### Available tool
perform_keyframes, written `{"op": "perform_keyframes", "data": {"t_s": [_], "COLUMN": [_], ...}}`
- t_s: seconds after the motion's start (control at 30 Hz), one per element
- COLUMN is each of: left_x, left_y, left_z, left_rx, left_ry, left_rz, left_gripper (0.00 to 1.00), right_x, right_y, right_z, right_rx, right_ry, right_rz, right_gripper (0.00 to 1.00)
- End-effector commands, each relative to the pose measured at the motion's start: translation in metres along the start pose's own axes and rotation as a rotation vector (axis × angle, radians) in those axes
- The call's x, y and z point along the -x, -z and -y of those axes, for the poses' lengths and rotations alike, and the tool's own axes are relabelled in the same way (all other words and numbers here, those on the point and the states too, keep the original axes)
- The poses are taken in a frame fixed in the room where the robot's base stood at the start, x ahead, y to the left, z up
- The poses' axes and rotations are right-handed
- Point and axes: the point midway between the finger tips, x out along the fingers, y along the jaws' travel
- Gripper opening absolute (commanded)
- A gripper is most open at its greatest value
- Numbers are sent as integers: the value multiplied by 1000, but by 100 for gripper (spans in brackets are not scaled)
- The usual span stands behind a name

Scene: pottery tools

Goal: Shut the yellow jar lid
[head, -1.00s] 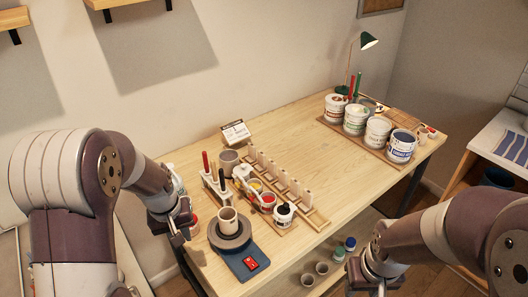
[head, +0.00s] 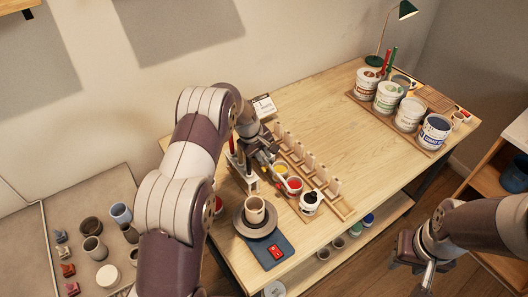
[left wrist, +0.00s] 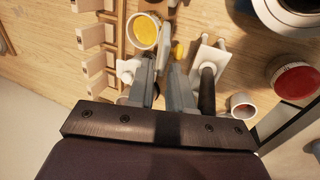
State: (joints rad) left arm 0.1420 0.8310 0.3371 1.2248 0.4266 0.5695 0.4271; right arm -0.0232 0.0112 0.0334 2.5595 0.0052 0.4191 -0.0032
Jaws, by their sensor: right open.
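The yellow jar (head: 281,169) is a small white pot with yellow inside, standing open among the paint jars at the middle of the table. It also shows from above in the left wrist view (left wrist: 146,30). A small yellow piece (left wrist: 179,51) lies beside it there; I cannot tell if it belongs to the lid. My left gripper (head: 268,157) reaches down beside the jar. In the left wrist view its fingers (left wrist: 166,66) point towards the jar with a narrow gap between them; whether they hold anything is unclear. My right gripper (head: 418,266) is open and empty, off the table's front edge.
A red jar (head: 294,184) and a black-topped jar (head: 310,202) stand close by. A wooden rack (head: 325,192) runs behind them. A wheel with a cup (head: 256,212) stands in front. Large tubs (head: 409,115) stand at the right. The table's back middle is clear.

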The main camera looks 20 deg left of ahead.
Motion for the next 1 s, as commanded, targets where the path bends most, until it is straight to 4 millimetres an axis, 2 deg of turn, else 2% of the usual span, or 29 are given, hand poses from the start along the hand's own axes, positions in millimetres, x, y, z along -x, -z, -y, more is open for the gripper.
{"op": "perform_keyframes", "data": {"t_s": [0.2, 0.43, 0.47, 0.5, 0.53, 1.0], "left_x": [-14, -15, -15, -15, -15, -14], "left_y": [0, 0, 0, 0, 0, 0], "left_z": [0, 0, 0, 0, 0, 0], "left_rx": [-1, -1, -1, -1, -1, -1], "left_ry": [0, 0, 0, 0, 0, -1], "left_rz": [0, -1, -1, -1, -1, 0], "left_gripper": [20, 20, 17, 4, 0, 0], "right_x": [6, 5, 5, 5, 5, 6], "right_y": [0, 0, 0, 0, 0, 0], "right_z": [0, 0, 0, 0, 0, 0], "right_rx": [0, 0, 0, 0, 0, 0], "right_ry": [0, 0, 0, 0, 0, 0], "right_rz": [0, 0, 0, 0, 0, 0], "right_gripper": [43, 43, 43, 43, 43, 43]}}
